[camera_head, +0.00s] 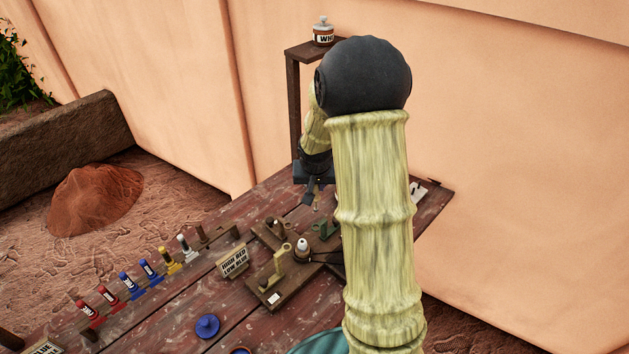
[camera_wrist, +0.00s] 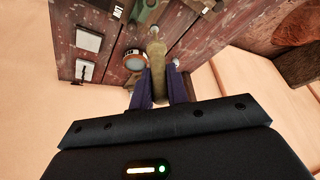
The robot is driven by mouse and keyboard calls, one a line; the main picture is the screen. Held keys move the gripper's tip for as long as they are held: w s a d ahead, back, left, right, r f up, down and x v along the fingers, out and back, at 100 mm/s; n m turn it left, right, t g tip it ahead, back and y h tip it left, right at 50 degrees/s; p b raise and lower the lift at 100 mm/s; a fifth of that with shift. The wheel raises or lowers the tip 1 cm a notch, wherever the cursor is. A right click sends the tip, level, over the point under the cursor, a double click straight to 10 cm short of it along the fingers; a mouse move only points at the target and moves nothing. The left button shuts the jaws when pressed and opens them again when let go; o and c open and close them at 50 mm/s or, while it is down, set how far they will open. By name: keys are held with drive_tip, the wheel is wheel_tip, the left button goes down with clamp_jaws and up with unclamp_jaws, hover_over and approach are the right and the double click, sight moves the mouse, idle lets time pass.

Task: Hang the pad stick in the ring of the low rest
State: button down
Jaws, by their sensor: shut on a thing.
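My gripper (camera_head: 312,196) is above the far part of the worktable, pointing down, its upper side partly behind my arm. In the wrist view its two bluish fingers (camera_wrist: 159,92) are closed on a tan stick (camera_wrist: 158,72) with a pale, rounded far end; I take this as the pad stick. Rests stand on the table below: a yellowish one with a ring top (camera_head: 279,262) on a wooden base, and a green one (camera_head: 322,230) closer to my gripper. The green one also shows in the wrist view (camera_wrist: 143,10). I cannot tell for sure which is the low rest. The stick is apart from both.
A lettered sign (camera_head: 232,262) stands left of the rests. A row of coloured tubes (camera_head: 150,271) lines the left edge. A blue lid (camera_head: 207,326) lies in front. A labelled jar (camera_head: 323,33) stands on a high shelf. A round container (camera_wrist: 134,60) is near the stick in the wrist view.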

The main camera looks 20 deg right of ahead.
sight(316, 200)
drive_tip(key=shift+s+a, duration=0.15)
drive_tip(key=shift+s, duration=0.2)
drive_tip(key=shift+s+f, duration=0.1)
wheel_tip(316, 200, down, 6)
drive_tip(key=b, duration=0.4)
drive_tip(key=shift+r+b, duration=0.2)
drive_tip(key=shift+b, duration=0.15)
drive_tip(key=shift+f+b, duration=2.4)
drive_tip(key=shift+f, duration=0.1)
idle(2.0)
drive_tip(key=shift+f, duration=0.1)
drive_tip(key=shift+f+b, duration=0.25)
drive_tip(key=shift+b, duration=0.05)
drive_tip(key=c, duration=0.8)
unclamp_jaws()
